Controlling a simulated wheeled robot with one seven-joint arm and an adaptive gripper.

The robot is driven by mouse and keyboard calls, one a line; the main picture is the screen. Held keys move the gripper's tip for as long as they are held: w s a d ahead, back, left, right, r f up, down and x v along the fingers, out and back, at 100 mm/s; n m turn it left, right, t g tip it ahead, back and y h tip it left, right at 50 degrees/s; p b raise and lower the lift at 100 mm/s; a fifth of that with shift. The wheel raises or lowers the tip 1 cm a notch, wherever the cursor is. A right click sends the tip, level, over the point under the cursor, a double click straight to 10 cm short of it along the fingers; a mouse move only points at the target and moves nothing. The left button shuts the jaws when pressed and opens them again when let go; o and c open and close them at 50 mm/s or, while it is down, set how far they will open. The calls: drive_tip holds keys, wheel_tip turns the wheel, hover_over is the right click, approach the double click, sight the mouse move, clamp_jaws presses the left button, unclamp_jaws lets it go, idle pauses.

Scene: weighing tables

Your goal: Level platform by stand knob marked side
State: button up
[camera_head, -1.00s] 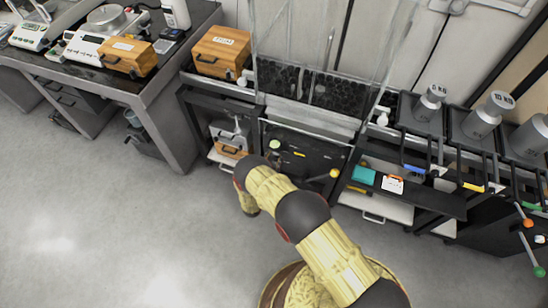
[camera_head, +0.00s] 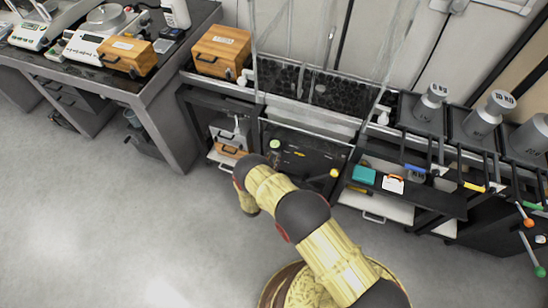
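The stand (camera_head: 310,158) is a black cabinet front under a clear-walled enclosure with a dark perforated platform (camera_head: 335,93). A green knob (camera_head: 275,143) shows at the stand's left and a yellow knob (camera_head: 334,173) at its right. White fittings sit at the platform's left end (camera_head: 245,77) and right end (camera_head: 383,118). My yellow and black arm reaches up from the bottom right towards the stand's left side. A dark shape just below the green knob may be my gripper (camera_head: 273,158); its fingers are too small and dark to read. I cannot see any side mark or whether the platform is level.
Wooden boxes (camera_head: 222,50) and balances (camera_head: 92,44) stand on the left tables. Large steel weights (camera_head: 431,102) sit on the right stand, with several coloured-tipped handles (camera_head: 533,240) jutting out. A teal box (camera_head: 364,175) lies on a right shelf. The floor at lower left is clear.

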drive_tip(key=shift+n+b, duration=0.95)
drive_tip(key=shift+n, duration=2.55)
drive_tip(key=o, duration=1.2)
drive_tip(key=shift+c, duration=0.2)
drive_tip(key=v, duration=1.2)
